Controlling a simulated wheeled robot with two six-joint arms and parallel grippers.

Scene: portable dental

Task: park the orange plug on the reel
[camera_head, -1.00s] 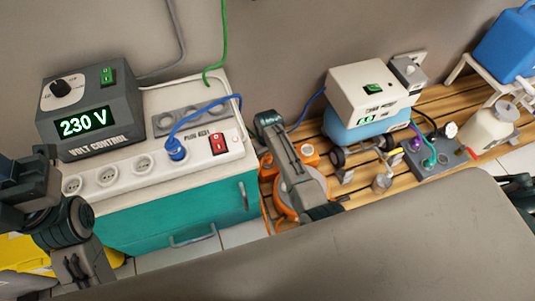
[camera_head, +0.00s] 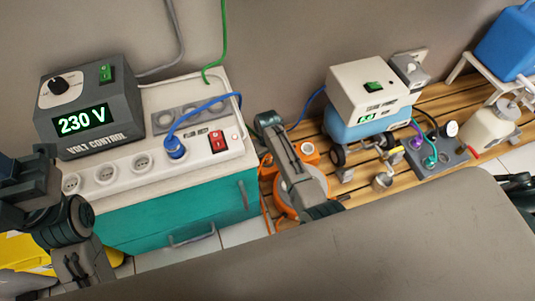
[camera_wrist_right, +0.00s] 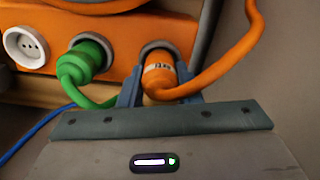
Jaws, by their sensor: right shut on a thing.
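In the right wrist view, the orange plug (camera_wrist_right: 159,72) with its thick orange cable is between the blue-grey fingers of my right gripper (camera_wrist_right: 160,91), which is shut on it. The plug's front is at a grey-rimmed round opening in the orange reel (camera_wrist_right: 122,26); how deep it sits is hidden. In the head view, the reel (camera_head: 308,150) is partly covered by my right arm, and my right gripper (camera_head: 266,121) is beside it, with the plug hidden. Dark parts of my left arm show at the left edge; its gripper is not seen.
A green plug (camera_wrist_right: 86,60) sits in the reel opening left of the orange plug, beside a white socket (camera_wrist_right: 25,46). A power strip (camera_head: 130,167) with a blue plug (camera_head: 174,147) lies on the teal cabinet (camera_head: 165,213). A compressor (camera_head: 365,115) stands right of the reel.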

